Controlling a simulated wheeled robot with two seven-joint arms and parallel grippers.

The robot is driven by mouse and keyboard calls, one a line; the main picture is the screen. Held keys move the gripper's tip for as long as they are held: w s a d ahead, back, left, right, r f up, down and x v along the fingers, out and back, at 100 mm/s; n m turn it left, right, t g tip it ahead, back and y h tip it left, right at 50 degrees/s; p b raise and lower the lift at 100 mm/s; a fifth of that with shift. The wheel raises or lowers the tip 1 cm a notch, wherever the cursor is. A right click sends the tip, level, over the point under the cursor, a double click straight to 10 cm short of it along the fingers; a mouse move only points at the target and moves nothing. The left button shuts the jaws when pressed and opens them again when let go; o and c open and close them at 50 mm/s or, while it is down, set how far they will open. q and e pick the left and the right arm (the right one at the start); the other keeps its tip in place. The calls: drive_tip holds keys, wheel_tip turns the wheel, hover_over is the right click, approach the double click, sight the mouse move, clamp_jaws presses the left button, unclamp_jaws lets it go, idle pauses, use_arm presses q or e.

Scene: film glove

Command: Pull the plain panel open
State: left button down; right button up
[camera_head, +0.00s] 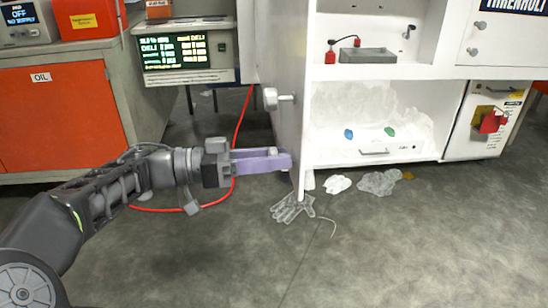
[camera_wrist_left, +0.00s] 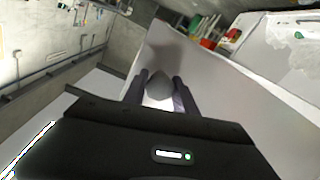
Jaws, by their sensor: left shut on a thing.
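The plain panel (camera_head: 293,75) is white and stands swung out from the white cabinet, nearly edge-on in the head view. In the left wrist view, a rounded grey knob (camera_wrist_left: 160,84) sits between the two fingers of that gripper (camera_wrist_left: 160,95), with the panel (camera_wrist_left: 240,85) behind. My right gripper is in neither view.
The cabinet interior (camera_head: 360,115) holds crumpled clear film and blue and green items. A clear glove (camera_head: 292,208) and crumpled film (camera_head: 378,183) lie on the floor. A red cable (camera_head: 165,209) runs beneath my left arm. The front floor is clear.

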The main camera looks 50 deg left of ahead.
use_arm(q)
drive_tip(key=c, duration=1)
unclamp_jaws()
drive_tip(key=p+v, duration=0.2)
drive_tip(key=v, duration=0.5)
drive_tip(key=shift+s+a+p, duration=0.2)
drive_tip(key=shift+s+p, duration=0.15)
